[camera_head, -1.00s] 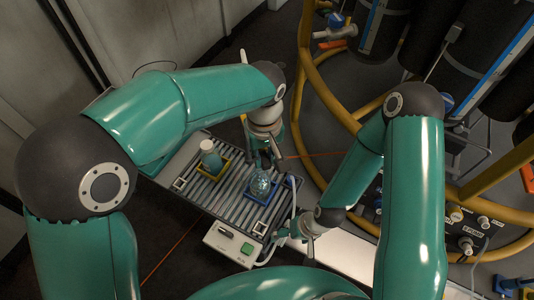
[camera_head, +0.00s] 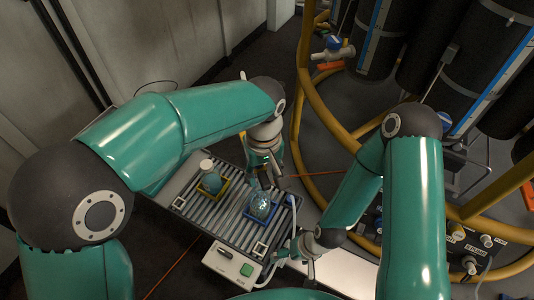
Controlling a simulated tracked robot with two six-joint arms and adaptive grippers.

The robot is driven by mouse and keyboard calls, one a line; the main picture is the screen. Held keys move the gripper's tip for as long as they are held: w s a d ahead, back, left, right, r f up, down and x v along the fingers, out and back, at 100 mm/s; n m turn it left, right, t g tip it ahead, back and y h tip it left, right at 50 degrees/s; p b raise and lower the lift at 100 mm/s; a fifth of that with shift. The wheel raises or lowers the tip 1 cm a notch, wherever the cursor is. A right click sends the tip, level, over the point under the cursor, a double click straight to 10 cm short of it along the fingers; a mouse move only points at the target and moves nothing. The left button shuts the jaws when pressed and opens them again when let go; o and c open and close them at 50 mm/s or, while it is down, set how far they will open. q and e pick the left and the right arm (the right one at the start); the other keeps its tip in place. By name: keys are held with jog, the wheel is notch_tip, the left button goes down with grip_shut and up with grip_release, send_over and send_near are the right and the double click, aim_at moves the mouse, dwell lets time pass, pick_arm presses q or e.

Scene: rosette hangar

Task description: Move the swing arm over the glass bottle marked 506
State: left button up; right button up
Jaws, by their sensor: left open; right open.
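A clear glass bottle (camera_head: 261,205) stands in a blue square holder (camera_head: 248,216) on the roller conveyor. A pale teal bottle with a light cap (camera_head: 208,172) stands in a yellow square holder (camera_head: 224,184) to its left. No number is legible on either. A thin pale curved arm (camera_head: 294,222) runs along the conveyor's right end; I cannot tell if it is the swing arm. My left gripper (camera_head: 266,182) is open, pointing down just behind the glass bottle, apart from it as far as I see. My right gripper (camera_head: 299,262) is open beside the conveyor's front right corner.
The roller conveyor (camera_head: 212,212) has a control box (camera_head: 230,263) with a green button at its front. Yellow pipe railing (camera_head: 318,100) and black cylinders (camera_head: 440,70) stand to the right. A pale wall is at the left.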

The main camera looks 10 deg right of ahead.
pick_arm(q)
notch_tip(320, 180, up, 11)
jog(key=shift+f, duration=0.2)
dwell(0.6)
